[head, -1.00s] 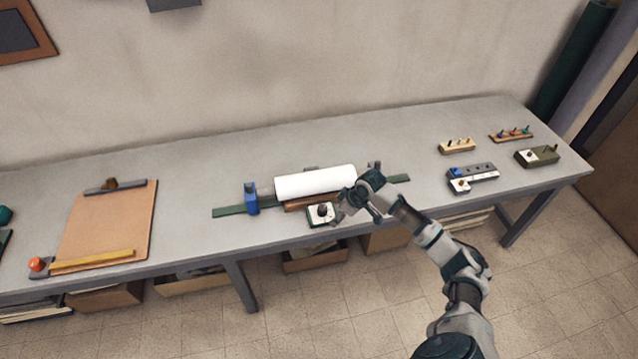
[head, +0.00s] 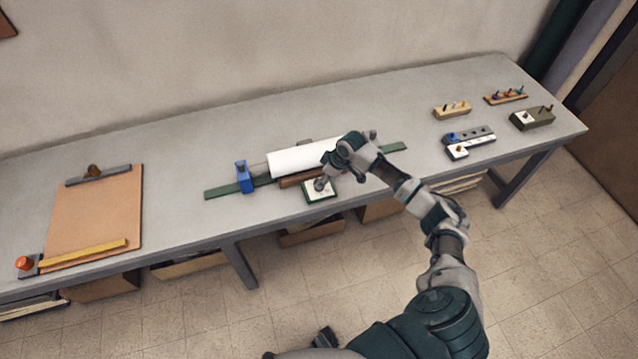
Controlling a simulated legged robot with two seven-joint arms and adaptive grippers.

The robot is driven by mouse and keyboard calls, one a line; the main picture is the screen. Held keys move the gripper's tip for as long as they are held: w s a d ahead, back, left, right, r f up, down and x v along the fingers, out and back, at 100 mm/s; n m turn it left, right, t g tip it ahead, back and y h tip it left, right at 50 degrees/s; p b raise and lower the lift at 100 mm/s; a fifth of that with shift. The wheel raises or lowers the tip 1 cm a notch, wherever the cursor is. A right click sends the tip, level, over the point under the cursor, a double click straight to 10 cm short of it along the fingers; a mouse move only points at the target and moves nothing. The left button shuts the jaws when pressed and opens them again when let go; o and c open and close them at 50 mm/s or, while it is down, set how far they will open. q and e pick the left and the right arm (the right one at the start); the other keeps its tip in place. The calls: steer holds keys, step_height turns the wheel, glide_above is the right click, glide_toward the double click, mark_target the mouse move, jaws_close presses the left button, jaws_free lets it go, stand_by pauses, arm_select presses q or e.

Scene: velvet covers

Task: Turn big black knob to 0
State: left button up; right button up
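The knob's small box (head: 318,197), with a white face and a dark green base, sits at the front edge of the bench, in front of the white roll. The big black knob on it is now mostly hidden by my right gripper (head: 322,183). The fingertips are down at the knob, coming from the upper right. I cannot tell whether they are closed on it or only around it. The pointer and the markings are too small to read. My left gripper is not clearly seen.
The white roll (head: 295,162) in its holder, with a blue end block (head: 243,177), lies just behind the box. A clipboard (head: 95,215) and an orange knob (head: 23,263) are at left. Small peg blocks and switch boxes (head: 470,143) stand at right. The bench between is clear.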

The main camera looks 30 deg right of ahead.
steer(key=x, duration=0.4)
steer(key=shift+w+f, duration=0.1)
steer(key=shift+f, duration=0.15)
steer(key=c, duration=1.1)
